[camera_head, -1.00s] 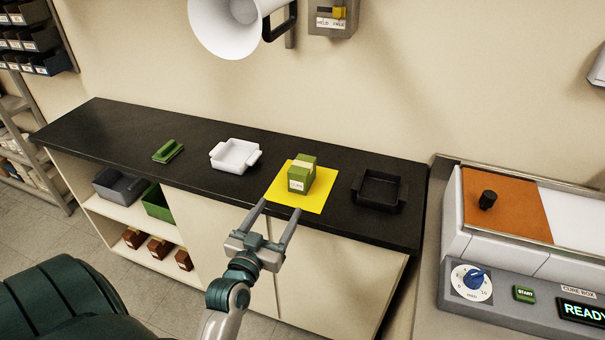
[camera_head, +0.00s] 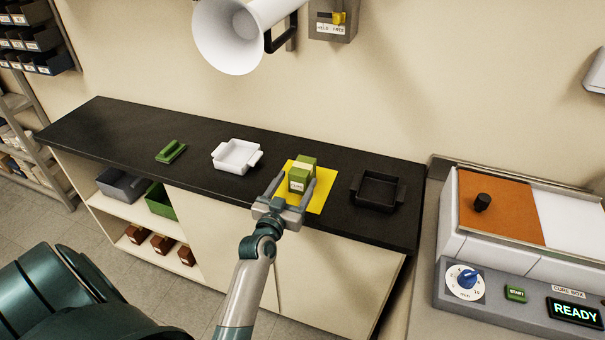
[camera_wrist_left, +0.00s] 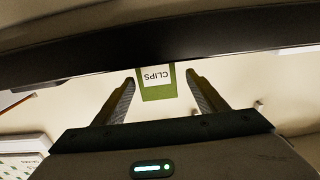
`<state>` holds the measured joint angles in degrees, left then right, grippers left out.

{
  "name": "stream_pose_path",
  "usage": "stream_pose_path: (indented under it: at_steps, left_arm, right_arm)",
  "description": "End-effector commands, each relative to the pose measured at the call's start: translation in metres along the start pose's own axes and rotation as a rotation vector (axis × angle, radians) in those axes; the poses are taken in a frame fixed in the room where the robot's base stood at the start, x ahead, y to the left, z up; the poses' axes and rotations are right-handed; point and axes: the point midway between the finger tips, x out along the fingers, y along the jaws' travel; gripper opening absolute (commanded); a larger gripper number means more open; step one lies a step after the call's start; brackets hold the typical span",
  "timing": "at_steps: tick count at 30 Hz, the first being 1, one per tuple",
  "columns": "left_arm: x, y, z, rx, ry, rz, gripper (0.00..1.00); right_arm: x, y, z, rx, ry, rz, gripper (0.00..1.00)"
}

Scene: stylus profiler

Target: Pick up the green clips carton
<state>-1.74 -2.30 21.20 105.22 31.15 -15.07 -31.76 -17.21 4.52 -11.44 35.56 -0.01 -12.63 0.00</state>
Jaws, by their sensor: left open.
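The green clips carton (camera_head: 300,173) stands on a yellow mat (camera_head: 318,200) on the black counter. My right gripper is not in view.
A white tray (camera_head: 217,164) and a green block-like tool (camera_head: 171,152) lie left of the mat. A black tray (camera_head: 356,195) stands right of it. A white megaphone-shaped horn (camera_head: 226,45) hangs on the wall above. The cure box (camera_head: 480,285) stands at the right.

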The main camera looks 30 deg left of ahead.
Motion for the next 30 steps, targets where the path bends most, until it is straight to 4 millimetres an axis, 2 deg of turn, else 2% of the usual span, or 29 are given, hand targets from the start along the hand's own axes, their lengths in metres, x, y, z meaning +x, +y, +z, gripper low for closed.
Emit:
stream_pose_path:
  at_steps: [11,24,30]
  left_arm:
    - [0.004,0.001,-0.001,0.000,0.000,0.001,0.66]
    - [0.047,0.003,0.003,0.001,0.000,0.000,0.66]
    - [0.052,0.003,0.004,0.000,0.000,0.000,0.66]
  right_arm:
    - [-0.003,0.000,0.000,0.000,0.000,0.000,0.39]
    - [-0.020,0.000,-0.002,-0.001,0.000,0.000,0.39]
    - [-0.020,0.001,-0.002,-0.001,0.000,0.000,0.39]
